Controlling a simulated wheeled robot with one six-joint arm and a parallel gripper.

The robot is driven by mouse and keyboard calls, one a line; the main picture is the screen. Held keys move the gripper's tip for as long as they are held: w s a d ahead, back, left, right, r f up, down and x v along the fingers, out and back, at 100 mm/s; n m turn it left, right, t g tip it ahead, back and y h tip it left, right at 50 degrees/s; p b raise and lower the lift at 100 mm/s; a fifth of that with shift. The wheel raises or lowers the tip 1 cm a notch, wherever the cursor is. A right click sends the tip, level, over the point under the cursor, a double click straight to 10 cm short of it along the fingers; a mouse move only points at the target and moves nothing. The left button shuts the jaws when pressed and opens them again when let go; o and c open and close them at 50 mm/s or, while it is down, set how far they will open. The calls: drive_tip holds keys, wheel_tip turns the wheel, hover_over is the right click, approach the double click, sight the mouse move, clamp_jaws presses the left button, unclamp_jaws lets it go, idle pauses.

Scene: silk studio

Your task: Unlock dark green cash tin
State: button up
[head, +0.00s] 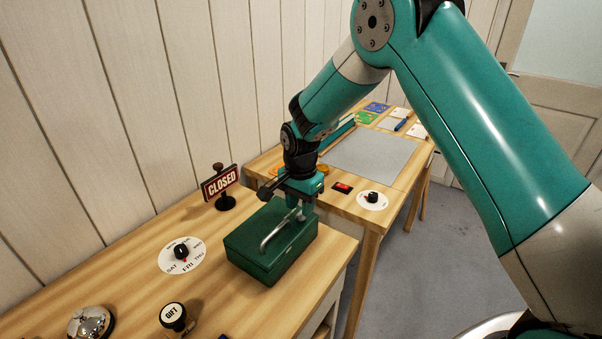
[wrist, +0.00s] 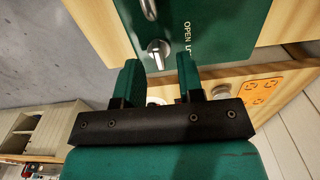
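The dark green cash tin (head: 262,257) stands shut near the right end of the front wooden table, with a curved silver handle (head: 277,232) on its lid. In the wrist view, the tin's green face (wrist: 215,30) shows a round silver lock knob (wrist: 158,52), part of the handle (wrist: 148,8) and white lettering that begins "OPEN". My gripper (head: 299,203) is over the tin's far right part. In the wrist view, my gripper (wrist: 159,65) is open and empty, with the knob between and just beyond the fingertips. I cannot tell whether it touches.
A CLOSED sign (head: 220,183), a day dial (head: 181,254), a GIFT stamp (head: 173,317) and a bell (head: 90,321) stand left of the tin. A second table behind holds a grey mat (head: 370,156), a white dial (head: 372,200) and a small red switch (head: 342,187).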

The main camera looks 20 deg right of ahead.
wheel_tip(320, 180, up, 16)
drive_tip(key=b, duration=0.2)
drive_tip(key=shift+f, duration=0.1)
drive_tip(key=s+a+r+n+y, duration=0.1)
drive_tip(key=s+a+n+y, duration=0.1)
drive_tip(key=s+n, duration=0.7)
drive_tip(key=s+a+r+n+y, duration=0.1)
drive_tip(key=s+n, duration=0.8)
drive_tip(key=s, duration=1.3)
drive_tip(key=shift+a+y, duration=0.6)
drive_tip(key=shift+a, duration=0.1)
drive_tip(key=shift+d, duration=0.15)
